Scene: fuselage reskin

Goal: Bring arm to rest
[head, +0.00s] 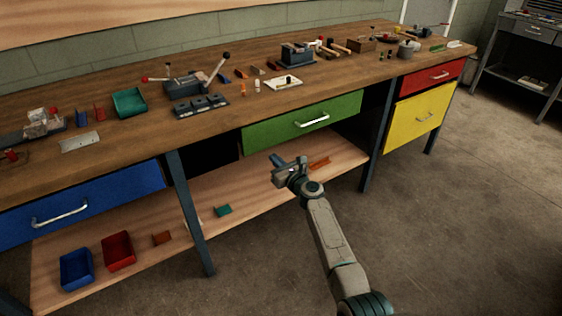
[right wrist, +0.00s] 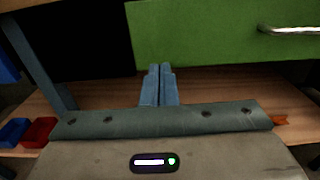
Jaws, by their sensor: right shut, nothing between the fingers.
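My right gripper (head: 277,160) is in front of the workbench, below the green drawer (head: 303,122) and above the lower shelf's front edge. Its arm comes up from the bottom of the head view. In the right wrist view the two blue-grey fingers (right wrist: 159,84) are together with nothing between them. They point toward the gap below the green drawer front (right wrist: 205,35), which fills the upper right. Whether the fingers touch the bench cannot be told. My left gripper is in neither view.
The wooden bench top (head: 225,122) carries several tools and small parts. The lower shelf (head: 260,192) holds a blue bin (head: 76,270), a red bin (head: 118,251) and small pieces. A dark bench leg (head: 190,213) stands left of the gripper. The floor (head: 450,215) at right is clear.

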